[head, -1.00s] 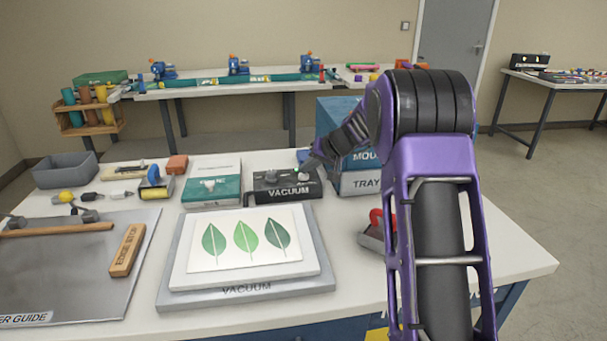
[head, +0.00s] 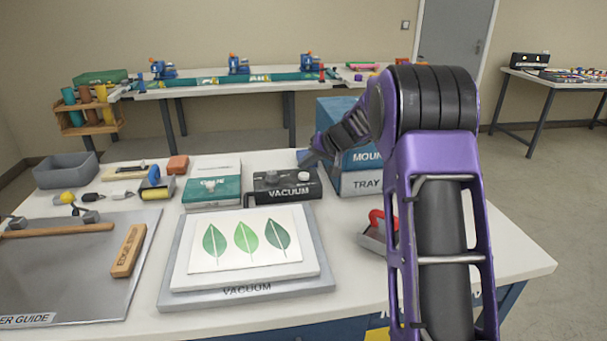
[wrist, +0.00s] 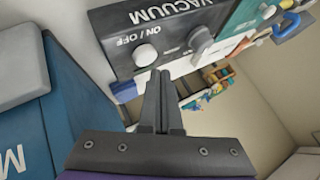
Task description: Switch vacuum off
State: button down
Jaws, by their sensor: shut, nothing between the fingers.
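The dark vacuum control box (head: 283,187), lettered VACUUM, stands behind the grey vacuum plate (head: 247,289). The plate carries a white sheet with three green leaves. In the head view, my gripper (head: 308,160) is just behind the box's right end, partly hard to make out.
Blue and grey boxes (head: 358,183) lettered MOUN and TRAY stand just right of the control box, close to my gripper. A teal-and-white box (head: 212,188) stands at its left. A red-handled tool (head: 376,220) lies at the table's right side. The front right corner is clear.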

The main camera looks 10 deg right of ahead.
aim_at(306, 177)
notch_tip(306, 177, up, 6)
jog(key=p, duration=0.3)
jog(key=shift+f, duration=0.15)
jog(key=shift+a, duration=0.1)
